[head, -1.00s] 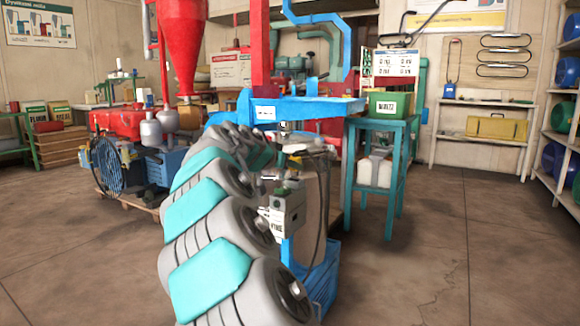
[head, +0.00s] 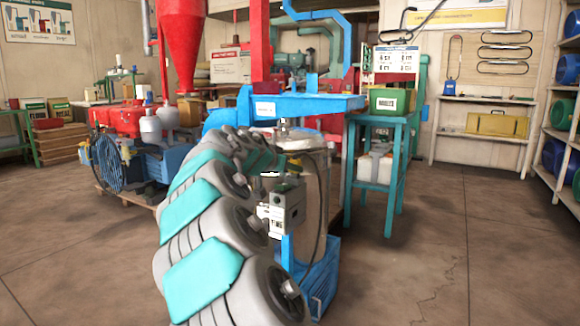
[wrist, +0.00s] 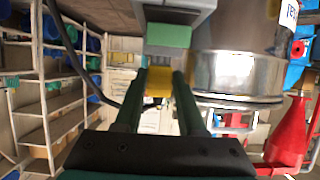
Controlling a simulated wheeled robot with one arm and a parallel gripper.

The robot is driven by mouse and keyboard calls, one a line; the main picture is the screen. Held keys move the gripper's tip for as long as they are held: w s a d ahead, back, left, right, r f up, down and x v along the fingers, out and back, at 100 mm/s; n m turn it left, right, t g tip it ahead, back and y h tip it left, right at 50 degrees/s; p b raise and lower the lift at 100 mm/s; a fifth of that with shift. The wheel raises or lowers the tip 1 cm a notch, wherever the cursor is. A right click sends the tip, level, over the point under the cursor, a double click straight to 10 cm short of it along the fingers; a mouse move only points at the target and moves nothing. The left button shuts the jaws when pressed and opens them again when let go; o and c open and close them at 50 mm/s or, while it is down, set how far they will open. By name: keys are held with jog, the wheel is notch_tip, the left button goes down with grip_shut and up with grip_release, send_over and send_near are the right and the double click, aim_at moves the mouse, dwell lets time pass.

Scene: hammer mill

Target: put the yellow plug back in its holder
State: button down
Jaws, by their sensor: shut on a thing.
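My gripper (wrist: 158,85) has dark green fingers and is shut on the yellow plug (wrist: 158,80), which sits between the fingertips in the wrist view. Just beyond the plug is a grey box (wrist: 176,12) with a green block (wrist: 168,36) on it. I cannot tell whether the plug touches them. In the head view a grey box (head: 283,207) with a white label stands on a blue post beside the mill. I cannot make out the plug's holder for certain.
A shiny metal drum (wrist: 237,76) is close on the right in the wrist view, and a dark cable (wrist: 72,45) curves on the left. A teal table (head: 381,165) with a green bin (head: 390,101) stands right of the mill. The floor (head: 440,235) at the right is clear.

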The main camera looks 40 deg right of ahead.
jog(key=shift+f, duration=0.65)
jog(key=shift+c, duration=2.1)
grip_release()
jog(key=v, duration=0.7)
jog(key=shift+p, duration=0.4)
jog(key=shift+s+a+r, duration=0.1)
jog(key=shift+s+a, duration=0.05)
jog(key=shift+a, duration=0.15)
